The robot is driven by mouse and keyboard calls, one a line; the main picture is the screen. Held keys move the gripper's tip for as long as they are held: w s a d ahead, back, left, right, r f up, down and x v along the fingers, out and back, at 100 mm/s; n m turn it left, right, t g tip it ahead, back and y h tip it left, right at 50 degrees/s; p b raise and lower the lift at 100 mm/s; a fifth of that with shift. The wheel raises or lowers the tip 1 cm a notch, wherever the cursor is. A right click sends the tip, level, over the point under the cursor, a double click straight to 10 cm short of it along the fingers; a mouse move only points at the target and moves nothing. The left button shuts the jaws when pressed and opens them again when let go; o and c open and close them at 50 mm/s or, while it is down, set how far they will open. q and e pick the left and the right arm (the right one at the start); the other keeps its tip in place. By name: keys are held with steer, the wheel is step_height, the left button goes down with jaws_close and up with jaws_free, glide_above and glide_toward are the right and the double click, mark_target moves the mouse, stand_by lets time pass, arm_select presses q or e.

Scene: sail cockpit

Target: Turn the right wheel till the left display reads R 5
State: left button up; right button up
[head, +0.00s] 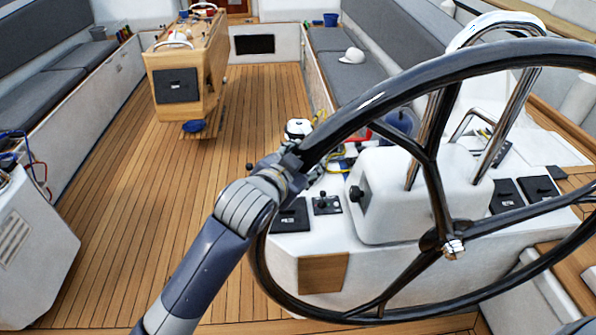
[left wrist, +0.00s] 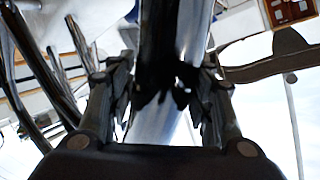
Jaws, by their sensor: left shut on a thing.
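The right wheel (head: 405,87) is a large black-rimmed steering wheel with dark spokes and a shiny hub, filling the right of the head view. My left gripper (head: 293,160) is at the left upper part of its rim, shut on it. In the left wrist view, the two fingers of the left gripper (left wrist: 160,92) sit on either side of the dark wheel rim (left wrist: 158,45). No display reading can be made out in either view. My right gripper is not in view.
A white console (head: 375,195) with black panels, a small joystick (head: 323,202) and a wooden patch stands behind the wheel. A wooden table (head: 180,60) stands farther back on the open teak deck (head: 115,185). Grey bench seats line both sides; a white cap (head: 352,56) lies on the right one.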

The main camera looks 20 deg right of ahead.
arm_select(q)
steer(key=shift+w+r, duration=0.1)
steer(key=shift+r, duration=0.35)
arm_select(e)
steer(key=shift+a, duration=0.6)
arm_select(q)
steer(key=o, duration=1.4)
steer(key=shift+w+a+f, duration=0.1)
steer(key=shift+a+f, duration=0.05)
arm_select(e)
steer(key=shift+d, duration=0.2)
arm_select(q)
steer(key=shift+s+a, duration=0.2)
steer(key=shift+s, duration=0.35)
steer(key=v, duration=1.1)
steer(key=shift+w+a, duration=0.15)
steer(key=shift+w, duration=0.05)
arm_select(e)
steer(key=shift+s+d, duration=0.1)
